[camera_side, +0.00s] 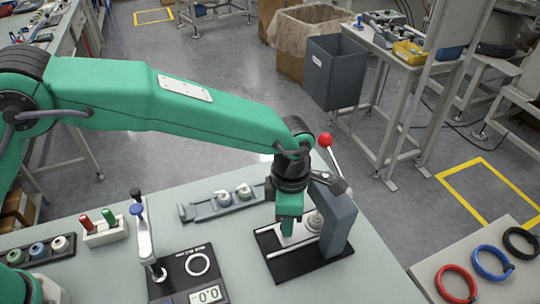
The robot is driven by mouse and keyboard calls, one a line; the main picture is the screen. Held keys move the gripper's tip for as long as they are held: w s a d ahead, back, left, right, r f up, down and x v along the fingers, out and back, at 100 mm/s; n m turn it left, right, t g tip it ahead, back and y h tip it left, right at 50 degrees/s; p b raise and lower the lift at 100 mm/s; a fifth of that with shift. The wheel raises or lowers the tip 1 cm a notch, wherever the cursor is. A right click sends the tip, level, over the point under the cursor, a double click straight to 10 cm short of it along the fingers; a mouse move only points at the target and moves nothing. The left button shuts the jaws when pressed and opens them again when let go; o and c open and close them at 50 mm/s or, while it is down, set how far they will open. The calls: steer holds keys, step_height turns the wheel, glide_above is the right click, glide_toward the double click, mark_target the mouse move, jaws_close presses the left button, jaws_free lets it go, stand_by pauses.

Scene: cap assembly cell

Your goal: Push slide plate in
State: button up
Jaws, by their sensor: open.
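A press stands on the table at centre right, with a dark base (300,268), a grey column (340,225) and a lever with a red ball (325,140). A pale slide plate (304,232) lies low on the press base, left of the column. A light rounded part shows beside the column. My gripper (287,230) points down over the left part of the slide plate. It is open, with nothing seen between its fingers. I cannot tell whether it touches the plate. My gripper and wrist hide part of the plate and base.
A grey rack (205,210) with two pale caps is behind left. Red, blue and black rings (492,262) lie at right. The table's front right is clear.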

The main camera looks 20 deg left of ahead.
steer(key=shift+r, duration=3.1)
steer(key=s+a+r+m+t+h, duration=0.1)
steer(key=a+r+m, duration=0.45)
steer(key=a, duration=0.55)
steer(key=s+a+r+m+t, duration=0.1)
steer(key=a+r+m, duration=0.3)
steer(key=a+r, duration=0.45)
steer(key=s+a+f+m+t, duration=0.1)
steer(key=s+a+m, duration=0.5)
steer(key=a, duration=0.3)
steer(key=s+a+f+m+t+y, duration=0.1)
steer(key=s+a+m+t, duration=0.1)
steer(key=s+a+m, duration=0.4)
steer(key=s+a, duration=0.2)
steer(key=a, duration=0.1)
steer(key=shift+s+a+t, duration=0.3)
steer(key=shift+s+a, duration=0.05)
steer(key=shift+a, duration=0.05)
